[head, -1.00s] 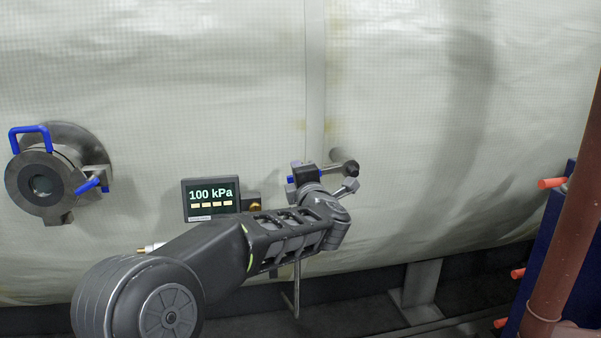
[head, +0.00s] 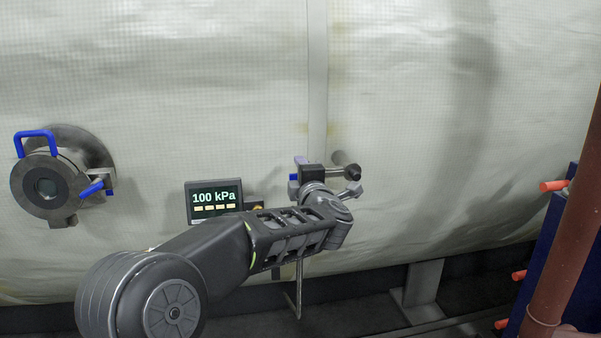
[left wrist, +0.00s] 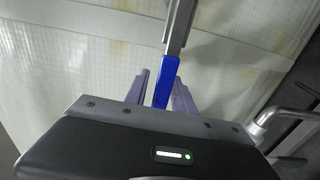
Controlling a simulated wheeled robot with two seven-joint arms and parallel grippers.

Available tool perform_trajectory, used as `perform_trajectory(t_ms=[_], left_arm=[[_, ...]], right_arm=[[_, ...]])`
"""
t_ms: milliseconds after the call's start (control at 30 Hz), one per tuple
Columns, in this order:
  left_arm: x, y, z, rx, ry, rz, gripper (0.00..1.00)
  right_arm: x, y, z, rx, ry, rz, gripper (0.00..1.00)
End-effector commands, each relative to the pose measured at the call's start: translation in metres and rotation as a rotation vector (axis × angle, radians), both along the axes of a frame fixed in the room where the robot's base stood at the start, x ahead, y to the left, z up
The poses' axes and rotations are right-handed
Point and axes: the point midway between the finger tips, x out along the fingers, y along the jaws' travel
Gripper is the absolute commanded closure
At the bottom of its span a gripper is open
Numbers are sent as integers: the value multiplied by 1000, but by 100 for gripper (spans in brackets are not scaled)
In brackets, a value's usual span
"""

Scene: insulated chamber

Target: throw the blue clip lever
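The blue clip lever is a grey bar with a bright blue grip. In the left wrist view its blue grip (left wrist: 166,80) stands between the two purplish fingers of my left gripper (left wrist: 161,90), with a gap showing on the left side. The fingers look spread, not clamped. In the head view a bit of blue grip (head: 293,179) shows left of the dark body of my left gripper (head: 302,162), and the bar runs right to a black knob on a stub. The gripper body hides most of the lever. My right gripper is not in view.
A round flanged port (head: 45,187) with blue handles is at the left. A display (head: 214,201) reading 100 kPa hangs left of the lever, close above my arm. The pale insulated tank wall (head: 420,90) lies behind. A brown pipe (head: 568,220) stands at the right.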

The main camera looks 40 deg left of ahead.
Motion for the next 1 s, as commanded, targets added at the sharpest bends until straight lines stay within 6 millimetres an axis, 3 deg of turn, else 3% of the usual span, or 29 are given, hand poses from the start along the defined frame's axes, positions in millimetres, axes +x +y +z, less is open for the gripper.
perform_trajectory(t_ms=[433,800,1000], left_arm=[[-3,-4,-1,-2,-2,0,62],[-34,-50,-1,0,-4,-2,62],[-44,-63,-1,-1,-1,0,62]], right_arm=[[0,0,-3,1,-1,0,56],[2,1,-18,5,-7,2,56],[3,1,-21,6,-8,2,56]])
